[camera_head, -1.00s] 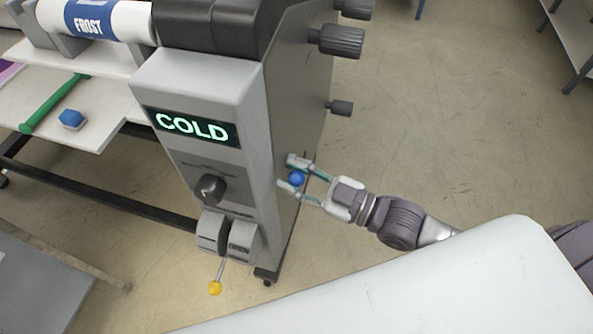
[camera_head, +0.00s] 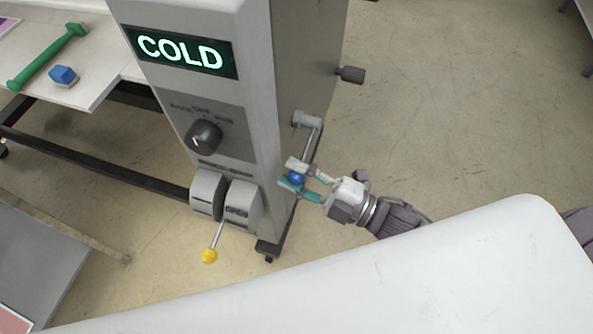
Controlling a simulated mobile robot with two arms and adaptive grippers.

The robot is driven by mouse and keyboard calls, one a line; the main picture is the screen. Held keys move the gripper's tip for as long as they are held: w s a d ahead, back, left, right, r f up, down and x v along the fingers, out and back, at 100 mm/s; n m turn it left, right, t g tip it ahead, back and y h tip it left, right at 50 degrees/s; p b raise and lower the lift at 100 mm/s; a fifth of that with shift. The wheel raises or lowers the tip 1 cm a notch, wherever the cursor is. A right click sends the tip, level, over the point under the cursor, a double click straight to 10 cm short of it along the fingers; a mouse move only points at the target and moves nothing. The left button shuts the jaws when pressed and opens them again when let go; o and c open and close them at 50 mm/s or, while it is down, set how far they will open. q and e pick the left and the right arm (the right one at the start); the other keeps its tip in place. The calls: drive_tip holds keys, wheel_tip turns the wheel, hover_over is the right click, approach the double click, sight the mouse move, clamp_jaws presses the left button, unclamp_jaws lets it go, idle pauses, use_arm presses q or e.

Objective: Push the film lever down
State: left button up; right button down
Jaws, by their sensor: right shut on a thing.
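A lever with a blue ball knob (camera_head: 296,178) is on the right side of the grey machine (camera_head: 259,120). Its thin rod runs down from a grey pivot (camera_head: 306,119) to the knob, so the lever points downward. My right gripper (camera_head: 296,179) is shut on the blue knob, with a finger on either side of it. The gripper partly covers the knob. My left gripper is out of view.
The machine's front has a lit COLD display (camera_head: 180,52), a black dial (camera_head: 204,136) and a separate yellow-knobbed lever (camera_head: 210,256). A dark side knob (camera_head: 351,75) sticks out above the pivot. A white surface (camera_head: 330,275) fills the foreground.

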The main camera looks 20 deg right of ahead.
drive_tip(key=shift+f+n+b, duration=0.35)
drive_tip(key=shift+f+n, duration=0.2)
drive_tip(key=shift+n, duration=0.05)
drive_tip(key=c, duration=0.8)
unclamp_jaws()
drive_tip(key=v, duration=1.2)
drive_tip(key=shift+d, duration=0.1)
drive_tip(key=shift+w, duration=0.1)
